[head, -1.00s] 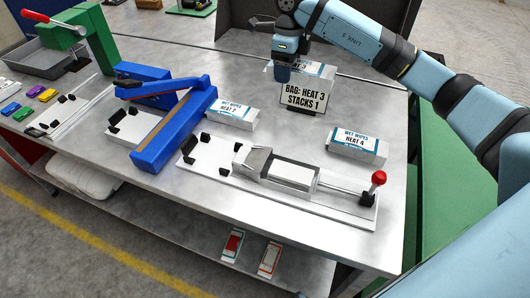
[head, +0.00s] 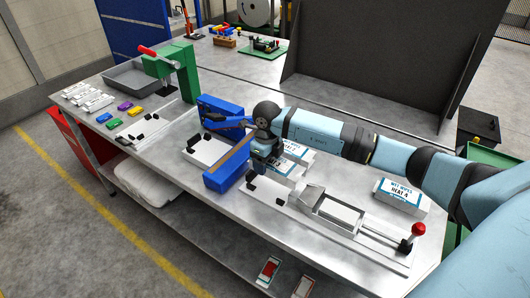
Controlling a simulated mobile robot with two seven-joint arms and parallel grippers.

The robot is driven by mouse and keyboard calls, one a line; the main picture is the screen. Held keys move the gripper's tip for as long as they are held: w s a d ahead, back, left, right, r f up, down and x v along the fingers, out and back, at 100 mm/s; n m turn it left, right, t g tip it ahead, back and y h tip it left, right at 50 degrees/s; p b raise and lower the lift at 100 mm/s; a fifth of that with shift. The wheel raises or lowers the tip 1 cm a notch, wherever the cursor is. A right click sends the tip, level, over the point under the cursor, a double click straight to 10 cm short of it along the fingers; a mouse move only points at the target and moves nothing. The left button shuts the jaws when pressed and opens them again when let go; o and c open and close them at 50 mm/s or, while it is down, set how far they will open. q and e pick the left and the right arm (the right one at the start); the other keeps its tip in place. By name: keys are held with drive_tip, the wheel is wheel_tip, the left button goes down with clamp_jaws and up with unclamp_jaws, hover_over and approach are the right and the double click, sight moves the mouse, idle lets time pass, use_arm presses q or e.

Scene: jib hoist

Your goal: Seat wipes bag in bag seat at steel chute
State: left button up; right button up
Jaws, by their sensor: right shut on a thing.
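My right gripper (head: 264,165) points down and is shut on a white wipes bag (head: 281,167) with a blue-edged label; the gripper partly hides it, and I cannot read its heat number. It is over the left end of the steel chute's base plate (head: 283,205), where black blocks (head: 252,180) stand; I cannot tell whether the bag touches the plate. The steel chute (head: 336,207) lies just to the right, with a rod and red knob (head: 418,230) at its right end. My left gripper is out of view.
Another wipes bag (head: 298,150) stands close behind the held one, partly hidden by my arm. The HEAT 4 bag (head: 400,194) stands behind the chute's right end. A blue machine (head: 228,171) stands close on the left. A dark panel (head: 395,80) rises behind.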

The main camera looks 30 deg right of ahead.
sight(267, 184)
drive_tip(key=shift+d+f+b, duration=0.15)
drive_tip(key=shift+f+b, duration=0.2)
drive_tip(key=shift+f, duration=0.3)
drive_tip(key=shift+f+b, duration=1.05)
drive_tip(key=shift+f, duration=0.65)
drive_tip(key=shift+f+b, duration=0.7)
drive_tip(key=shift+f, duration=0.35)
drive_tip(key=shift+s+f, duration=0.1)
